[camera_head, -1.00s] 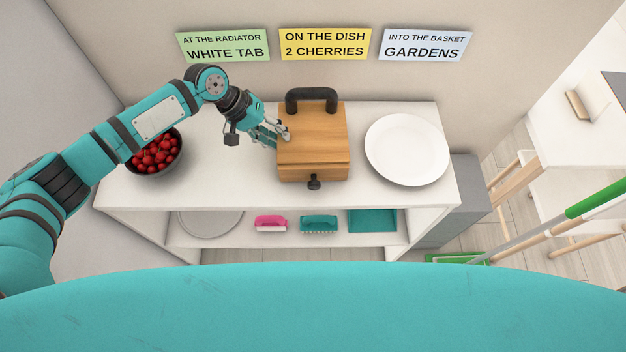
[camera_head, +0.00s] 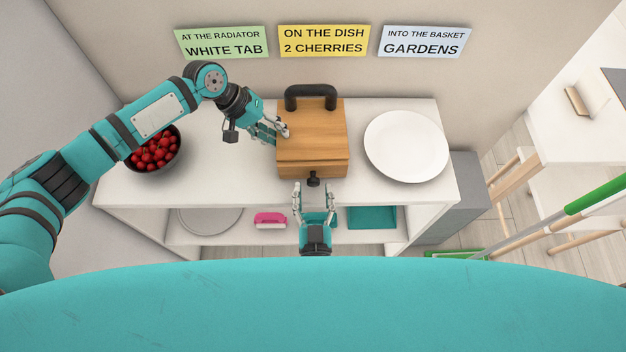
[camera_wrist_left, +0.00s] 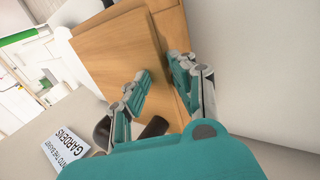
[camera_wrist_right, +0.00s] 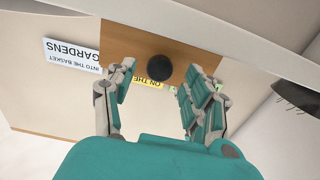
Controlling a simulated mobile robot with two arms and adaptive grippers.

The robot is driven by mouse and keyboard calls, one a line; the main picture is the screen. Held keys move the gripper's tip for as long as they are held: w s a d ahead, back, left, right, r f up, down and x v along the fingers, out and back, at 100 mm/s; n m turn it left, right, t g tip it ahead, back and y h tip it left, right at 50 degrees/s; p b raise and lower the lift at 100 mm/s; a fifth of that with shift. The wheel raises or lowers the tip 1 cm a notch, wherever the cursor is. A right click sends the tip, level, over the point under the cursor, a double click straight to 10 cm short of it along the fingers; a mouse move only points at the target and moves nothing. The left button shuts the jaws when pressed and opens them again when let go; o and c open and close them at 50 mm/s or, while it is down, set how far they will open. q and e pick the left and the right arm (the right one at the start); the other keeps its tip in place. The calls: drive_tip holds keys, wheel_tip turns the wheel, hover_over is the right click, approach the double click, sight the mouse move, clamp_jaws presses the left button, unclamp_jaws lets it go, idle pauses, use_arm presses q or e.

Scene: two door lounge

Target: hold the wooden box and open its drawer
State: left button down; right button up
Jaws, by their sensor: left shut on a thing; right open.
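The wooden box (camera_head: 310,125), with a dark arched handle (camera_head: 311,92) at its back, stands on the white shelf top. Its drawer front (camera_head: 295,172) faces me and looks closed, with a round black knob (camera_head: 314,179). My left gripper (camera_head: 283,131) is shut on the wooden box at its left side; the left wrist view shows its fingers (camera_wrist_left: 162,86) against the wood. My right gripper (camera_head: 314,190) is open just in front of the drawer. In the right wrist view, the knob (camera_wrist_right: 159,67) appears between its open fingertips (camera_wrist_right: 160,72); contact is not visible.
A dark bowl of cherries (camera_head: 175,165) stands left, partly behind my left arm. A white plate (camera_head: 406,146) lies right of the box. The lower shelf holds a pink brush (camera_head: 270,220), a grey round tray (camera_head: 208,222) and a teal tray (camera_head: 372,217). Three signs hang behind.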

sight(313, 185)
drive_tip(key=shift+w, duration=1.6)
clamp_jaws()
